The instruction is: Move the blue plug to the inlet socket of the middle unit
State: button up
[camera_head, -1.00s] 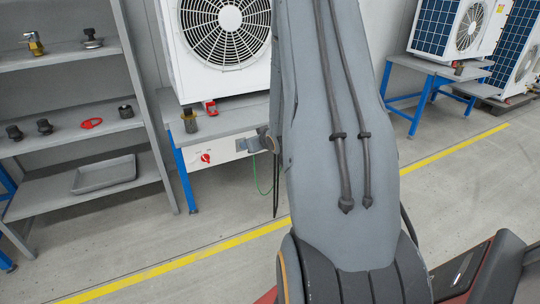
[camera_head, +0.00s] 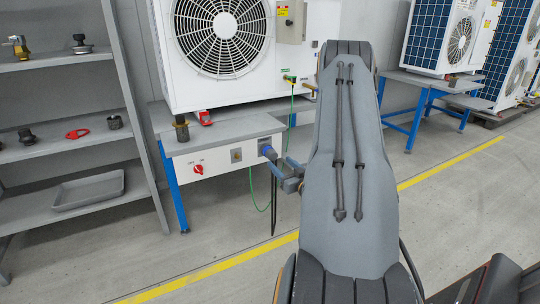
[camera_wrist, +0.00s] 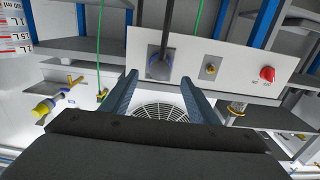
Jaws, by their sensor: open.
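The blue plug (camera_head: 267,151) sits in the right end of the white front panel below the nearest unit (camera_head: 240,70), with a dark cable hanging from it. In the wrist view, the plug (camera_wrist: 158,61) shows just beyond and between my fingertips. My gripper (camera_head: 289,172) is open and empty, at the lower right of the plug in the head view; its spread fingers (camera_wrist: 158,78) also show in the wrist view. A second unit (camera_head: 437,36) stands on a blue-legged table, with a third (camera_head: 513,52) farther right. I cannot make out the inlet socket of the middle unit.
The panel also holds a red switch (camera_head: 198,170) and a brass-centred socket (camera_head: 237,155). A green cable (camera_head: 291,108) hangs from the nearest unit. Shelves with fittings and a grey tray (camera_head: 88,191) stand at left. Floor is clear around the yellow line (camera_head: 220,266).

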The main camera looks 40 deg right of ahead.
aim_at(274, 157)
jog(key=shift+b+x, duration=1.55)
jog(key=shift+x, duration=2.85)
jog(key=shift+a+p, duration=0.1)
jog(key=shift+p, duration=0.3)
grip_shut()
jog(key=shift+p+v, duration=1.8)
jog(key=shift+v, duration=1.2)
